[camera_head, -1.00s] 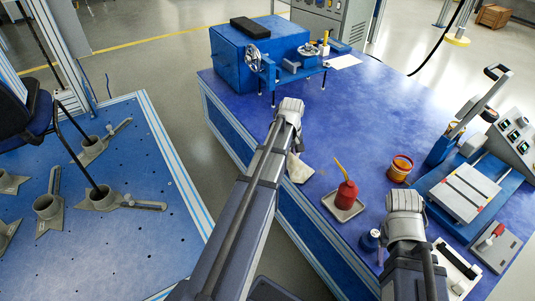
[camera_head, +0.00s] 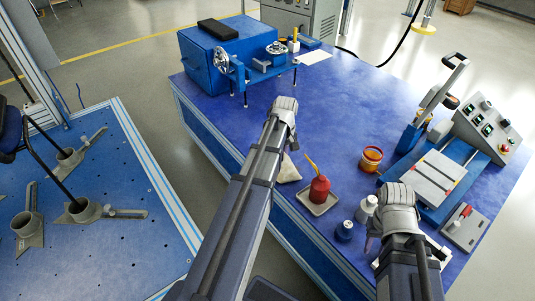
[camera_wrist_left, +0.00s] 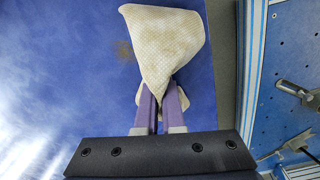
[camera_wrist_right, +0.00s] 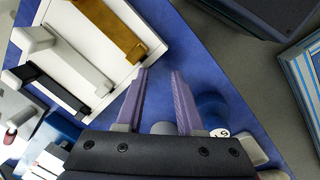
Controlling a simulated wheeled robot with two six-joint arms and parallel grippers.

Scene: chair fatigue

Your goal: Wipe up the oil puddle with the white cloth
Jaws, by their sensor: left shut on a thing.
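The white cloth (camera_wrist_left: 165,45) hangs from my left gripper (camera_wrist_left: 160,95), whose fingers are shut on a lower fold. A brownish oil stain (camera_wrist_left: 124,50) shows on the blue tabletop just left of the cloth; any part beneath the cloth is hidden. In the head view, a piece of the cloth (camera_head: 289,172) shows by the table edge, right of my left forearm, which hides the left fingers. My right gripper (camera_wrist_right: 160,75) is open and empty in its wrist view. In the head view, my right gripper housing (camera_head: 397,205) is over the right part of the table.
A red oil can (camera_head: 319,187) stands in a tray near the table edge. A white bottle (camera_head: 367,208), a blue container (camera_head: 345,230) and an orange-rimmed pot (camera_head: 371,158) stand near my right arm. A blue machine (camera_head: 205,60) fills the back left. The table centre is clear.

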